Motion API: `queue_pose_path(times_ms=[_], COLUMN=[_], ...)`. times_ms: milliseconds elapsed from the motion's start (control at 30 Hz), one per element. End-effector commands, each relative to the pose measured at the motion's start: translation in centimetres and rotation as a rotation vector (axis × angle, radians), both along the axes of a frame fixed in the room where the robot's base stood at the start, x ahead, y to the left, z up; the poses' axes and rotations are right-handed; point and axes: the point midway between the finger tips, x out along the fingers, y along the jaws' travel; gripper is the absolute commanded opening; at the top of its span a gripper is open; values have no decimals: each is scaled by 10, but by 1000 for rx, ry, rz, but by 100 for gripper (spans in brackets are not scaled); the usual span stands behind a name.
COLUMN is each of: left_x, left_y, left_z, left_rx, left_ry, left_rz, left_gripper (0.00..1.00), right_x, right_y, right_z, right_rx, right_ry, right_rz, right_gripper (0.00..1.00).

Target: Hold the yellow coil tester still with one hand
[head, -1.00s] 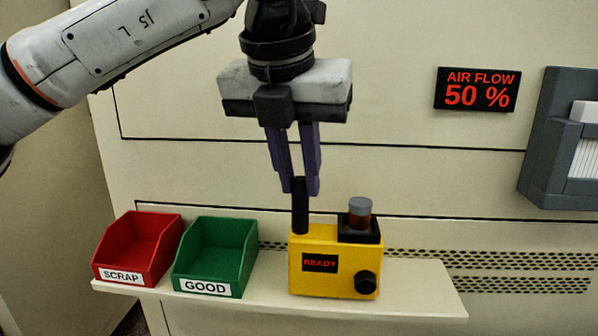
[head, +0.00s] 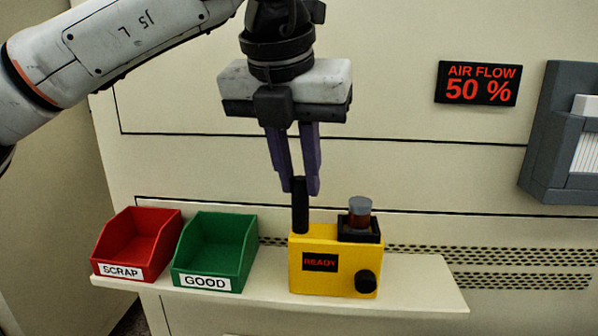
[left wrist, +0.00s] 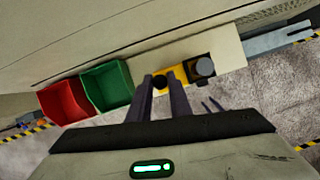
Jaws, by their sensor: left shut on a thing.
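The yellow coil tester (head: 335,262) stands upright on the shelf. Its front has a small screen reading READY and a black knob. A coil (head: 360,211) with a grey top sits in the black socket on its top right. A black post (head: 300,205) rises from its top left. My left gripper (head: 301,188) points down from above and is shut on the black post. In the left wrist view the tester (left wrist: 180,73) shows between and beside the fingers. My right gripper is not in view.
A red SCRAP bin (head: 135,243) and a green GOOD bin (head: 215,250) stand left of the tester, both looking empty. The shelf (head: 425,290) is bare to its right. An AIR FLOW 50 % sign (head: 478,83) and a grey unit (head: 565,140) are on the wall at right.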

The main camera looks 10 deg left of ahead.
Motion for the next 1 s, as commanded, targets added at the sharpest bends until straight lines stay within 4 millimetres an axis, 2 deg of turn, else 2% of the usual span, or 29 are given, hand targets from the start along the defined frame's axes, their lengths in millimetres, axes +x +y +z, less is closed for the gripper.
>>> queue_pose_path(times_ms=[33, 167, 200, 1000], left_x=[0, 0, 0, -1], left_y=[0, 0, 0, -1], left_z=[-1, -1, -1, -2], left_rx=[2, 2, 2, 1], left_ry=[2, 3, 3, 5], left_rz=[-1, -1, -1, -3], left_gripper=[0, 0, 0, 0], right_x=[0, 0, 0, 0], right_y=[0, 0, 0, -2], right_z=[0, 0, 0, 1], right_rx=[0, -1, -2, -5], right_ry=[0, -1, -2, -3], right_rz=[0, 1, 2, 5], right_gripper=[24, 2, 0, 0])
